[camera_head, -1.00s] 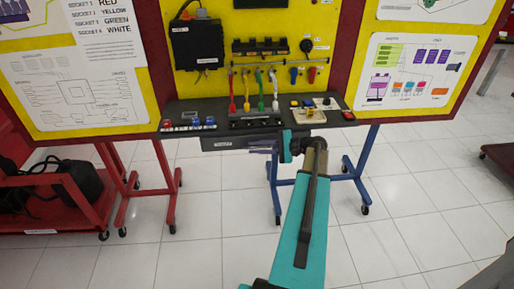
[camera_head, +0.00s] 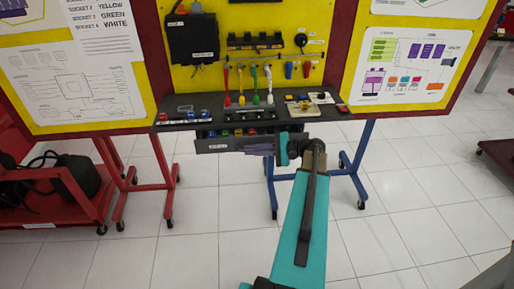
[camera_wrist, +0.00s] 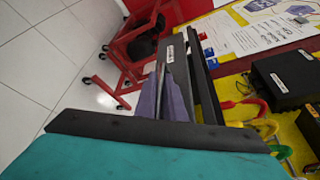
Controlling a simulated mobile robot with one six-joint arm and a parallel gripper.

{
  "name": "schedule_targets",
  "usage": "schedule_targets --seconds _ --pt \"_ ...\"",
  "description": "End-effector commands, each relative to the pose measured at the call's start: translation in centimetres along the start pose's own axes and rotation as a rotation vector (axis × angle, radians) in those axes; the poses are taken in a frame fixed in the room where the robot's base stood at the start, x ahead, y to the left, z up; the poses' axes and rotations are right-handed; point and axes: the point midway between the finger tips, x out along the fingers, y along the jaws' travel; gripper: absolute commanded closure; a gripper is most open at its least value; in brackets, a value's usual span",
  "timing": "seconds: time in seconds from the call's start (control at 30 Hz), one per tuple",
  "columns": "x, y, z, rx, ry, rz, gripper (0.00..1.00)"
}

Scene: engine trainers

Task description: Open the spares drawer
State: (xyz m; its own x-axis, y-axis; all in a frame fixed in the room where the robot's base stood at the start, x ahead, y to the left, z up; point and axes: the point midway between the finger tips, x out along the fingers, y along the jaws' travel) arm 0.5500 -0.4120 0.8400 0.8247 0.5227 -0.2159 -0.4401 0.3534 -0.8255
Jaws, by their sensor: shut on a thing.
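The spares drawer (camera_head: 220,146) is a dark drawer with a white label, under the black shelf of the engine trainer. It stands partly out, and several small coloured things (camera_head: 238,132) show inside behind its front. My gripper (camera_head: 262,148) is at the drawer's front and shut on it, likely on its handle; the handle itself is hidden. In the wrist view the purple-grey fingers of my gripper (camera_wrist: 168,82) reach the dark drawer front (camera_wrist: 175,45).
The black shelf (camera_head: 175,108) above carries switches, small blocks and coloured cables (camera_head: 255,85). Blue legs (camera_head: 362,165) and red legs (camera_head: 165,180) stand beneath. A red cart (camera_head: 65,195) is at the left. The tiled floor in front is clear.

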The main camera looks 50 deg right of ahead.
Motion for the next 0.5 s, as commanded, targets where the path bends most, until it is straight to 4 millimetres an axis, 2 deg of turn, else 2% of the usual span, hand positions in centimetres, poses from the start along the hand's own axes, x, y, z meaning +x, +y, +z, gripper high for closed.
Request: schedule_targets --seconds 0.5 --pt "-1.9 3.1 4.0 0.003 0.008 -0.003 1.00"
